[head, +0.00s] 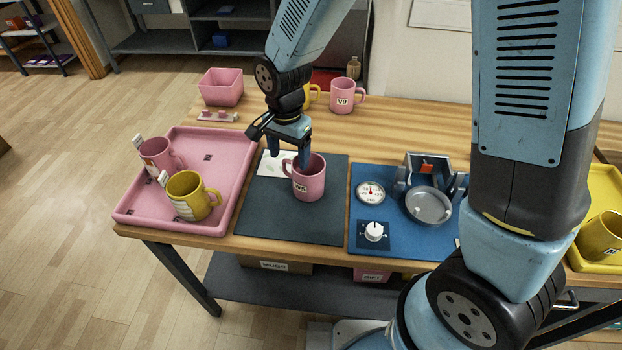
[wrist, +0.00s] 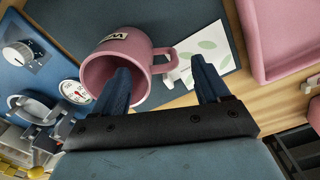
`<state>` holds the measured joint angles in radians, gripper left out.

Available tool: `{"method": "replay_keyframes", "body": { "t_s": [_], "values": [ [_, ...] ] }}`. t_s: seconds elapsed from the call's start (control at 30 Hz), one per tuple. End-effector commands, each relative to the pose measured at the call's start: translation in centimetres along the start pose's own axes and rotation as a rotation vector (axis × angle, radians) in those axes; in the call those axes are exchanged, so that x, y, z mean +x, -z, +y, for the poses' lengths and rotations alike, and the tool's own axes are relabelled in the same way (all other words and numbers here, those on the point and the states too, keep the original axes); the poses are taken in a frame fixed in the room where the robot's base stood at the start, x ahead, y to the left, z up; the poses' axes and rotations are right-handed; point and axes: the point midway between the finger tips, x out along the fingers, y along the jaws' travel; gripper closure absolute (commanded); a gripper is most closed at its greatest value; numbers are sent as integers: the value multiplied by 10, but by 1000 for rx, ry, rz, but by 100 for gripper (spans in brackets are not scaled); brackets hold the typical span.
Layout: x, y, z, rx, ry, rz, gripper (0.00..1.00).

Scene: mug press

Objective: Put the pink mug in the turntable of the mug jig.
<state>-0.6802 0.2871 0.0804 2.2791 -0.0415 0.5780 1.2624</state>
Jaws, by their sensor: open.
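The pink mug (head: 310,187) stands upright on the dark mat, its label facing front and its handle to the left. In the wrist view the mug (wrist: 113,62) shows its opening and its handle (wrist: 172,54). My gripper (head: 300,162) is open at the mug's rim. In the wrist view my gripper (wrist: 162,70) has one finger over the mug's mouth and the other beyond the handle; whether they touch the mug I cannot tell. The mug jig sits on a blue board (head: 385,240) to the right. Its grey turntable (head: 429,207) is empty, with a clamp-like bracket (head: 428,167) behind.
A pink tray (head: 230,145) at left holds a pink mug (head: 160,157) and a yellow mug (head: 188,197). A dial (head: 370,192) and knob (head: 374,231) are on the jig board. Another pink mug (head: 342,96) stands behind. A yellow mug (head: 600,237) is far right.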

Motion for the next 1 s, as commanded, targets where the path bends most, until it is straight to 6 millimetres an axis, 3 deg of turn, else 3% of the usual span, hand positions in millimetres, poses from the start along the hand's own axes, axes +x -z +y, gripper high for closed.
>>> {"method": "replay_keyframes", "body": {
  "t_s": [0.17,0.6,0.9,1.0],
  "values": [
    [8,0,0,0,1,0,25],
    [53,2,-3,0,0,0,25],
    [55,2,-3,0,1,1,25],
    [55,2,-2,0,1,1,34]
  ]
}}
